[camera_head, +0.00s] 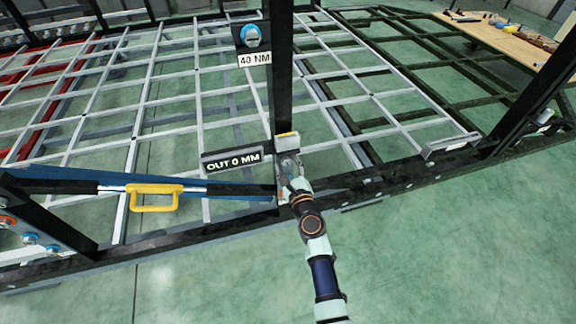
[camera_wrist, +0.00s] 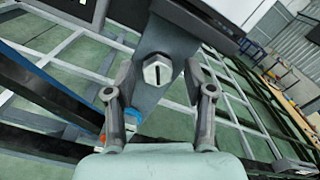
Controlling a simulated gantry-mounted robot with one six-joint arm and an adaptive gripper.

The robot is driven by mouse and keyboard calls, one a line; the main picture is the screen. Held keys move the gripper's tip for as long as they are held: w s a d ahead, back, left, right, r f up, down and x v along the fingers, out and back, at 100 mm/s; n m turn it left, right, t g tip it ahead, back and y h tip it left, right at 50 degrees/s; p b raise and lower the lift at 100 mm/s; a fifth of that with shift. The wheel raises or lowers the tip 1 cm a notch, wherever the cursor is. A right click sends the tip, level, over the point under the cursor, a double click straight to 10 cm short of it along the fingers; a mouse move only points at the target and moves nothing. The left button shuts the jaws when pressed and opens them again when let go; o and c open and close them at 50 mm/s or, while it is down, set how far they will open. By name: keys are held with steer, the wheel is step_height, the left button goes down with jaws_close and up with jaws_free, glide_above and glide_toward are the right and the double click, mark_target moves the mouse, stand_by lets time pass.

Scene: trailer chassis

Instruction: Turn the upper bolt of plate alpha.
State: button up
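In the wrist view a silver hex bolt head (camera_wrist: 154,76) with a dark slot sits on a grey plate (camera_wrist: 150,112). My gripper (camera_wrist: 158,70) is open, with one finger on each side of the bolt head. Gaps show between the fingers and the head, and I cannot tell how deep the tips reach. In the head view my gripper (camera_head: 287,157) is at the foot of a dark post, and it hides the bolt there. No plate name is readable, so I cannot tell whether this is plate alpha. A blue part (camera_wrist: 132,117) shows below the bolt, partly hidden by the left finger.
A dark post (camera_head: 280,80) rises beside my gripper. A "40 NM" sign (camera_head: 254,59) and an "OUT 0 MM" sign (camera_head: 232,160) stand near it. A bar with a yellow handle (camera_head: 155,196) lies left. Blue-ringed bolts (camera_head: 30,239) show lower left. The front floor is clear.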

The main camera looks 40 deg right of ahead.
steer(key=shift+s+f, duration=0.1)
steer(key=shift+s+a, duration=0.2)
steer(key=v, duration=1.1)
steer(key=shift+s, duration=0.1)
